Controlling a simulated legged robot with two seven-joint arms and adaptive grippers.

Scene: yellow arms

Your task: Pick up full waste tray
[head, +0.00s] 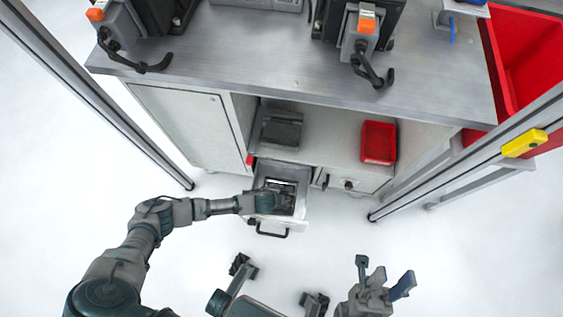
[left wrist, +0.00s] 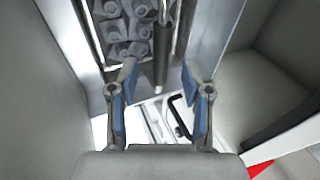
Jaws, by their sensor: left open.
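The open drawer (head: 268,223) sits low in the cabinet, with a black handle (head: 272,232) at its front. The waste tray (head: 283,184) is inside it, partly hidden by my left gripper (head: 282,197). In the left wrist view, the tray (left wrist: 125,35) lies at the top, filled with several grey knobbly parts. My left gripper (left wrist: 160,72) is open there, its two blue-padded fingers apart with nothing visible held between them. Whether the fingers touch the tray cannot be told. My right gripper (head: 383,270) is open and empty at the bottom of the head view, away from the cabinet.
A dark grey tray (head: 282,130) and a red tray (head: 379,143) stand on the shelf above the drawer. The worktop (head: 270,72) overhangs them. Metal posts flank the cabinet. A large red bin (head: 535,60) is at the right. The white floor in front is clear.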

